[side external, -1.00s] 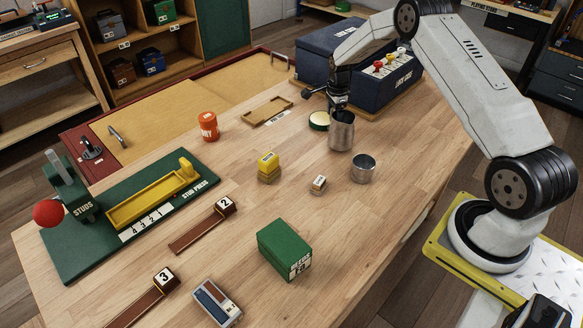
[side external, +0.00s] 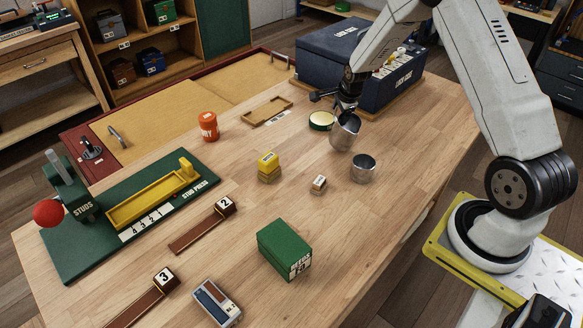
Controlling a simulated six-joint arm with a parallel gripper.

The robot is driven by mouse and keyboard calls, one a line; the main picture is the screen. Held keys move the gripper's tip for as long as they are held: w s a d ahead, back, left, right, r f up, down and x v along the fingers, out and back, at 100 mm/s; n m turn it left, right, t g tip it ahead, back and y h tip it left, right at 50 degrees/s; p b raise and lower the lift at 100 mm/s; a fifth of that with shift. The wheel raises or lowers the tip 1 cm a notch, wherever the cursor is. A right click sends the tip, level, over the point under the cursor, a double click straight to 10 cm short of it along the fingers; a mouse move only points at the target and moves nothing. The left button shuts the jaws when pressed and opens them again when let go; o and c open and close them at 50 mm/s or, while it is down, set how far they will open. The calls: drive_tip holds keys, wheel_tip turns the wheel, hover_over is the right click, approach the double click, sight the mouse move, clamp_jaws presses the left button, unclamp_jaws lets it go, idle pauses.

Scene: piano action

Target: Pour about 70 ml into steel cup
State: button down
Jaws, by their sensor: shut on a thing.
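A larger steel vessel (side external: 344,133) is held by my gripper (side external: 346,110) at its rim side. The vessel is tilted, its mouth leaning to the right toward the small steel cup. The small steel cup (side external: 363,169) stands upright on the wooden table, just below and to the right of the vessel, apart from it. I cannot see the vessel's contents or any stream of liquid. The level inside the cup cannot be made out. The fingertips are small and partly hidden behind the vessel's rim.
A round tin with a pale top (side external: 321,121) sits just left of the vessel. A blue box (side external: 388,88) stands behind. Table to the cup's right is clear.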

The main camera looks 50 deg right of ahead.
drive_tip(key=shift+s+a+r+t+h, duration=0.2)
drive_tip(key=shift+s+a+r+t, duration=0.05)
drive_tip(key=shift+s+t, duration=0.25)
drive_tip(key=shift+s+a+r+t+h, duration=0.2)
drive_tip(key=shift+s+a+r+t, duration=0.05)
drive_tip(key=shift+s+t, duration=0.2)
drive_tip(key=s+r+t+h, duration=0.1)
drive_tip(key=s+a+r+t, duration=0.1)
drive_tip(key=t, duration=0.1)
drive_tip(key=s+r+t+h, duration=0.1)
drive_tip(key=t, duration=0.1)
drive_tip(key=shift+s+a+r+h+b, duration=0.1)
drive_tip(key=shift+s+a+h+b, duration=0.2)
drive_tip(key=shift+s+a, duration=0.1)
drive_tip(key=shift+s+a+r+t+h+b, duration=0.25)
drive_tip(key=shift+s+r+t+h+b, duration=0.1)
drive_tip(key=shift+s+r+t, duration=0.25)
drive_tip(key=shift+s+a+r+t+h+b, duration=0.15)
drive_tip(key=shift+t+h+b, duration=0.1)
drive_tip(key=shift+t+b, duration=0.2)
drive_tip(key=shift+s+r, duration=0.1)
drive_tip(key=shift+s+a+r+t+h+b, duration=0.2)
drive_tip(key=shift+s+a+t+b, duration=0.1)
drive_tip(key=shift+s+t+b, duration=0.25)
drive_tip(key=shift+s+a+r+t+h+b, duration=0.15)
drive_tip(key=shift+s+a+t+h+b, duration=0.2)
drive_tip(key=shift+b, duration=0.3)
idle(1.0)
